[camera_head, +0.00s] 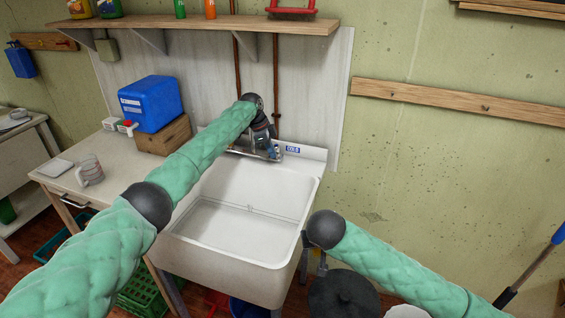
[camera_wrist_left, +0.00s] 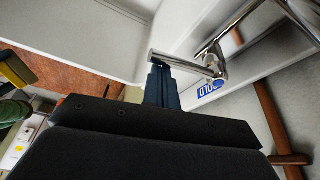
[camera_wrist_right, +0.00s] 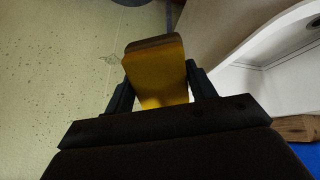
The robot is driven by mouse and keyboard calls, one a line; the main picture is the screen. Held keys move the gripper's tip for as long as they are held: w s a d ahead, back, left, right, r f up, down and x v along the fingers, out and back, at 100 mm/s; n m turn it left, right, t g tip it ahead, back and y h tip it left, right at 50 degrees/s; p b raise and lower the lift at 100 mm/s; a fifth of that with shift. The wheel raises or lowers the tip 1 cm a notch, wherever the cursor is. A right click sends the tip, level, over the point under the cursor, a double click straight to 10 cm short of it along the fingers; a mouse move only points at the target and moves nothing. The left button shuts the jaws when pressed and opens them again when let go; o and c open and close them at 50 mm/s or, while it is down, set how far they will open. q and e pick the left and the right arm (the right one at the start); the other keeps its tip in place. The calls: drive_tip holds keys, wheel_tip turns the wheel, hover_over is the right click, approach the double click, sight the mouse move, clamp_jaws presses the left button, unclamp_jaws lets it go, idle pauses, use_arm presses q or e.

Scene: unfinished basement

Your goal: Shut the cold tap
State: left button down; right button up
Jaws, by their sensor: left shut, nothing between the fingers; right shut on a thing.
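The cold tap shows in the left wrist view as a chrome lever (camera_wrist_left: 185,64) with a blue spot at its base, beside an upside-down blue COLD label (camera_wrist_left: 209,88). The label also shows in the head view (camera_head: 292,149), on the sink's back ledge. My left gripper (camera_wrist_left: 160,66) is shut and empty, its fingertips at the lever's free end; I cannot tell if they touch it. In the head view this gripper (camera_head: 272,152) is over the sink's back edge and partly hides the tap. My right gripper (camera_wrist_right: 157,88) is shut on a yellow-amber block (camera_wrist_right: 157,72), right of the sink.
The white sink basin (camera_head: 240,212) is open below my left arm. A blue container (camera_head: 150,103) stands on a wooden block (camera_head: 165,136) at left, with a mug (camera_head: 90,170) on the counter. A shelf (camera_head: 200,25) hangs above. A dark round thing (camera_head: 343,293) is low at right.

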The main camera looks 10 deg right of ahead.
drive_tip(key=shift+s+f, duration=0.15)
use_arm(q)
drive_tip(key=shift+w+f, duration=0.1)
use_arm(e)
drive_tip(key=shift+d, duration=0.1)
